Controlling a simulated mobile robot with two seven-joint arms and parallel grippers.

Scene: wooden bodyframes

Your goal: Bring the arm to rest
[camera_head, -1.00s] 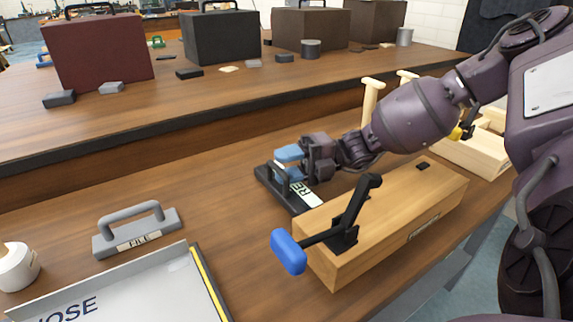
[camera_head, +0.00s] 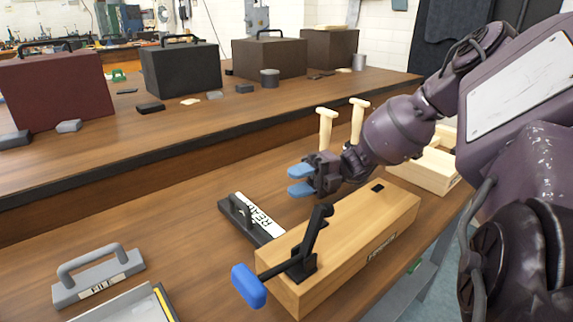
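My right arm (camera_head: 400,128) comes in from the right. Its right gripper (camera_head: 301,181) has two blue fingertips held apart with nothing between them. It hangs above the bench, above and to the right of the black holder labelled "READ..." (camera_head: 249,219) and behind the wooden block with the blue-handled lever (camera_head: 350,240). The black holder stands on the bench, clear of the fingers. My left gripper does not show.
A grey handled block labelled "FILE" (camera_head: 97,276) and a grey tray (camera_head: 125,305) are at front left. Wooden pegs (camera_head: 326,128) and a wooden box (camera_head: 437,170) stand behind the arm. Several cases, one dark red (camera_head: 55,92), line the rear bench. Bench at centre left is bare.

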